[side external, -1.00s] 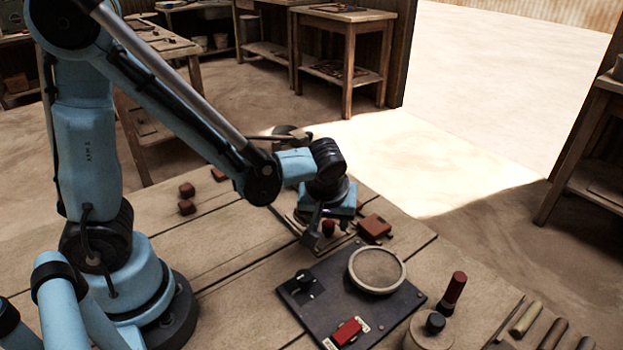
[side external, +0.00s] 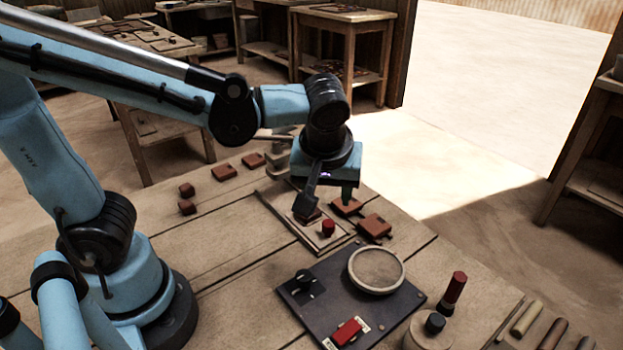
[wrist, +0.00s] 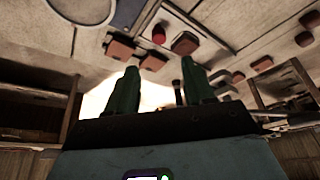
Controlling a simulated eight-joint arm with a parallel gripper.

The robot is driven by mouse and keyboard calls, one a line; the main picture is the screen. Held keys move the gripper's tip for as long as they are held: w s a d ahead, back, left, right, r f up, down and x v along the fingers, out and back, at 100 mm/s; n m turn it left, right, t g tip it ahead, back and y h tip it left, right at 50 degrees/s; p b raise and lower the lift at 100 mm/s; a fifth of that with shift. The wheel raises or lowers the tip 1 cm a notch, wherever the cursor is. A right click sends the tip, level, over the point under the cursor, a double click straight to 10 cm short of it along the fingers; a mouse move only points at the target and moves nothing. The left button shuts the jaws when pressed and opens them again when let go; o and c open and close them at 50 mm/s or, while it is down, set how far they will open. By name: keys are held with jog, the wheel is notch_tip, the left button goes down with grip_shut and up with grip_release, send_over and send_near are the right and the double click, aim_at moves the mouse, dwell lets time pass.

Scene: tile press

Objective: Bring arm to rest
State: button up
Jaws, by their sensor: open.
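My gripper (side external: 331,200) is open, with nothing seen between its fingers. It points down in the side external view and hangs over the far right part of a wooden board (side external: 277,205). A small red cylinder (side external: 328,228) and a brown block (side external: 309,215), partly hidden by a finger, stand on the board. Two brown tile pieces (side external: 375,227) lie right of it. In the wrist view, the two green fingers (wrist: 160,78) stand well apart, and the red cylinder (wrist: 158,34) shows beyond them.
A dark panel (side external: 325,270) with a round dish (side external: 376,270), a black knob and a red switch (side external: 347,331) lies in front. A red-topped handle (side external: 454,290) and several rods stand or lie right. Small brown blocks (side external: 187,190) lie left. Bare tabletop lies between base and panel.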

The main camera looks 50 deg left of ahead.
jog(key=shift+s+d+r, duration=0.15)
jog(key=shift+r, duration=0.3)
jog(key=s+a+m+t+h, duration=0.2)
jog(key=a+m, duration=0.4)
jog(key=m, duration=0.3)
jog(key=shift+s+a+f+t+h, duration=0.15)
jog(key=shift+a+f+t+h, duration=0.15)
jog(key=shift+t+h, duration=0.5)
